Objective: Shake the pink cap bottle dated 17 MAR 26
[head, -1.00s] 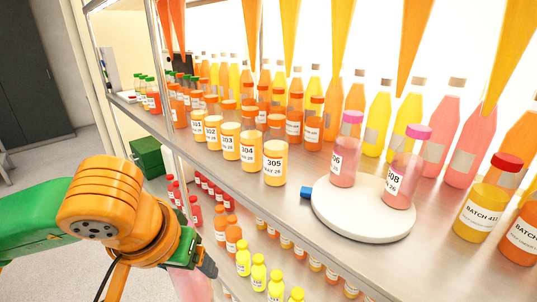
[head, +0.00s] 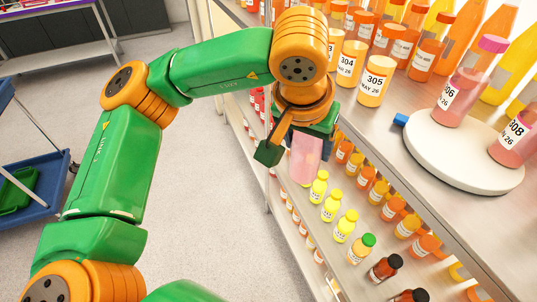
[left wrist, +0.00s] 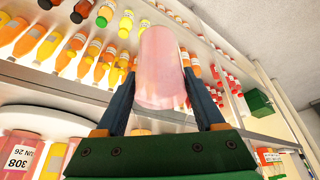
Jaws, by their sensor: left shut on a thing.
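My left gripper (head: 302,126) is shut on a pink bottle (head: 305,160) in the head view, in front of the shelf's upper edge. The pink body shows below the gripper; its cap and label do not show. In the left wrist view the same pink bottle (left wrist: 160,55) sits between the two fingers, with no readable date. Two other pink bottles with pink caps stand on the round white plate (head: 450,165): one marked 06 (head: 460,90) and one marked 308 (head: 516,142). My right gripper is not in view.
A blue block (head: 400,119) lies beside the plate. Orange bottles, such as 305 (head: 374,85), stand along the upper shelf's edge. Small yellow bottles (head: 331,206) and others fill the lower shelf. A blue cart (head: 40,185) stands at left. The floor (head: 215,190) between is clear.

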